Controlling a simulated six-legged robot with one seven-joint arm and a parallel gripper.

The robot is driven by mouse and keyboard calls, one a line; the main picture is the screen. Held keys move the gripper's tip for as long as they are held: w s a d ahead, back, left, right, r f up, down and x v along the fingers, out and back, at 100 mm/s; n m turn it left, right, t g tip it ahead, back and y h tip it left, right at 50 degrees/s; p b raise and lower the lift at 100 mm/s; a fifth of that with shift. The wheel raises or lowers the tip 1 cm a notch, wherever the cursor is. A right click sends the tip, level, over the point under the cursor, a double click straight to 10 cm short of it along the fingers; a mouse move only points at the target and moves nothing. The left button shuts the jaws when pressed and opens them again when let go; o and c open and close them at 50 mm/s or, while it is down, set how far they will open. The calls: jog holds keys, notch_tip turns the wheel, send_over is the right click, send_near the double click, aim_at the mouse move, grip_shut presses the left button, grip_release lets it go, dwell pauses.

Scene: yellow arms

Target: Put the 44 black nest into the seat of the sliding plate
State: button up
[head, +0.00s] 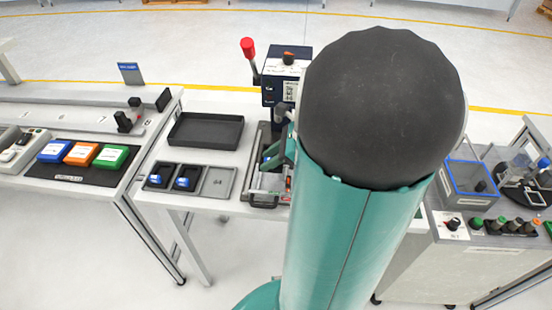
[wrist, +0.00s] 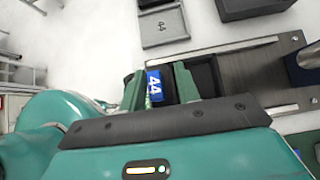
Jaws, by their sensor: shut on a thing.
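The black nest with a blue 44 label (wrist: 155,87) is between the fingers of my gripper (wrist: 158,87) in the wrist view. My gripper is shut on it. In the head view my gripper (head: 277,156) is over the sliding plate (head: 264,201) at the foot of the press, partly hidden by my arm. In the wrist view the plate (wrist: 240,55) lies below and to the right of the nest, with a dark recess beside the right finger. I cannot tell whether the nest touches the plate.
The grey holder marked 44 (wrist: 163,24) is empty. A black tray (head: 206,130) lies behind them. The press (head: 285,75) with a red-knobbed lever (head: 248,48) stands behind the plate.

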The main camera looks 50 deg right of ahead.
jog(key=shift+s, duration=0.2)
jog(key=shift+a, duration=0.15)
jog(key=shift+w+f, duration=0.2)
jog(key=shift+f, duration=0.3)
jog(key=shift+s+f, duration=0.1)
jog(key=shift+f, duration=2.8)
jog(key=shift+f, duration=0.5)
